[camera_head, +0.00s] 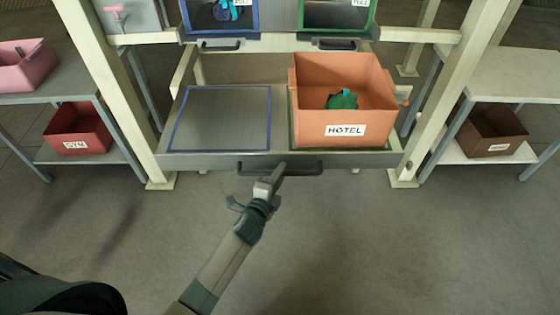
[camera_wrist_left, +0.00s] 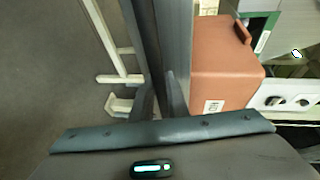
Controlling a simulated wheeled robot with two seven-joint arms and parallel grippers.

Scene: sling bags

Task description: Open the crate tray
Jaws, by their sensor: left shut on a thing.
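The crate tray (camera_head: 180,161) is a grey pull-out tray with a dark bar handle (camera_head: 305,168) on its front edge. It stands out from the rack toward me. On its right half sits an orange crate labelled HOTEL (camera_head: 312,128), with a green item (camera_head: 342,99) inside. Its left half is empty and outlined in blue. My left gripper (camera_head: 276,172) is at the left part of the handle, shut on it. In the left wrist view the fingers (camera_wrist_left: 160,95) are at the tray's front edge, and the orange crate (camera_wrist_left: 222,65) is beyond. My right gripper is not in view.
A shelf above has blue- and green-framed bays with dark handles (camera_head: 220,46). Rack posts (camera_head: 110,100) stand on both sides. Side shelves hold a red GYM crate (camera_head: 78,140), a pink crate (camera_head: 24,75) and a brown crate (camera_head: 492,140). The floor before the tray is clear.

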